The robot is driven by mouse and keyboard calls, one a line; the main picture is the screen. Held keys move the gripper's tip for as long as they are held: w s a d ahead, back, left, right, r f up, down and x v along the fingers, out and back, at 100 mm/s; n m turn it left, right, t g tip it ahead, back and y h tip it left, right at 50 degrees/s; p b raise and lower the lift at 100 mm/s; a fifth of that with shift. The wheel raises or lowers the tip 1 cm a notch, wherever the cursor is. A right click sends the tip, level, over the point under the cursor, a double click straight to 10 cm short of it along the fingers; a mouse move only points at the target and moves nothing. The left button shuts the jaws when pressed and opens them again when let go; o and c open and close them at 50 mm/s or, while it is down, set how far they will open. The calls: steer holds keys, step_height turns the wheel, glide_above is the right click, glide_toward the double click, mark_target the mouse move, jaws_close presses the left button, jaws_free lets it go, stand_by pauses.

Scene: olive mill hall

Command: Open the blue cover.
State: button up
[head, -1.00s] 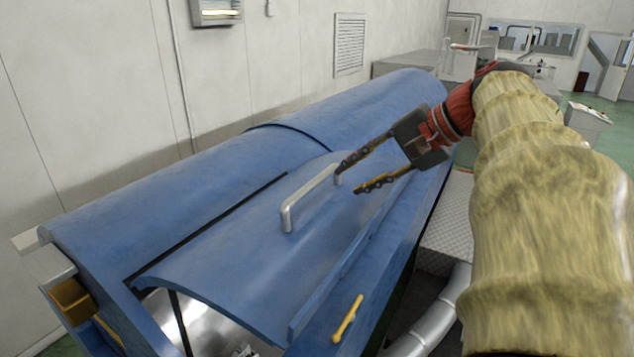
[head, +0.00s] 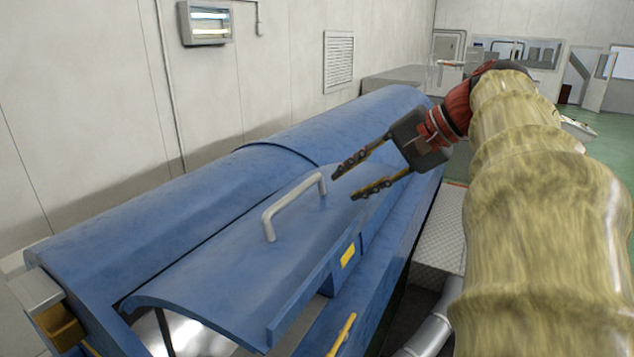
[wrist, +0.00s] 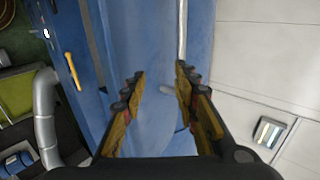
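The blue cover (head: 215,275) is a curved panel on the long blue machine. It stands partly open: under its near end a gap shows a shiny metal inside. A pale grey bar handle (head: 295,197) sits on top of it. My gripper (head: 344,187) is open and empty, its fingertips just right of the handle's far end. In the wrist view the two fingers (wrist: 160,85) are spread, with a short piece of the handle (wrist: 172,94) showing between or beyond them. I cannot tell whether a finger touches it.
A yellow handle (head: 342,335) is on the machine's front, below a yellow label (head: 348,256). A grey pipe (head: 430,335) and a metal tread plate (head: 438,240) lie to the right. The wall (head: 90,110) stands behind the machine.

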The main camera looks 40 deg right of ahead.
step_height(320, 180, up, 7)
steer(key=shift+w+a+f, duration=0.15)
steer(key=shift+w+f, duration=0.05)
steer(key=shift+w, duration=0.15)
stand_by(0.5)
steer(key=shift+c, duration=1.4)
